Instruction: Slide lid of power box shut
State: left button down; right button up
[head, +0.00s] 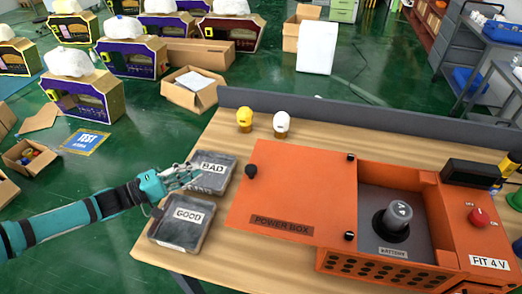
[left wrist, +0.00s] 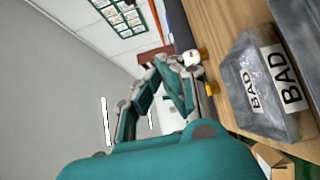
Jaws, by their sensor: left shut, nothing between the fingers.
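The orange power box (head: 334,262) stands at the right of the table in the head view. Its flat orange lid (head: 295,205), marked POWER BOX, sticks out to the left, leaving the compartment open. A black knob (head: 251,171) sits near the lid's left edge. A grey battery (head: 396,222) stands upright in a dark round holder inside. My left gripper (head: 198,172) is shut and empty, over the BAD tray and left of the lid, apart from the knob. Its fingers also show in the left wrist view (left wrist: 188,75). My right gripper is not in view.
The BAD tray (head: 225,158) and GOOD tray (head: 160,235) lie at the table's left edge. A yellow-topped bulb (head: 244,118) and a white-topped bulb (head: 281,122) stand behind the lid. A grey barrier (head: 370,118) runs along the back. A red button (head: 478,217) is on the box's right part.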

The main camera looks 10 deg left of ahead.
aim_at(300, 174)
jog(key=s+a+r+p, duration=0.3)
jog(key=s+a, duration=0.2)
pick_arm(q)
jog(key=w+d+p, duration=0.1)
jog(key=d, duration=0.4)
jog(key=w+d+p, duration=0.1)
jog(key=w+d, duration=0.1)
jog(key=d, duration=0.4)
jog(key=w+d+p, duration=0.1)
jog(key=w+d, duration=0.1)
jog(key=d, duration=0.4)
jog(key=shift+d+r, duration=0.1)
jog(key=shift+d, duration=0.15)
jog(key=d, duration=1)
jog(key=shift+d, duration=0.3)
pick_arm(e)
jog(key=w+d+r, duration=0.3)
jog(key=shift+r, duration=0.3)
pick_arm(q)
jog(key=shift+s+a, duration=0.1)
jog(key=shift+a, duration=0.05)
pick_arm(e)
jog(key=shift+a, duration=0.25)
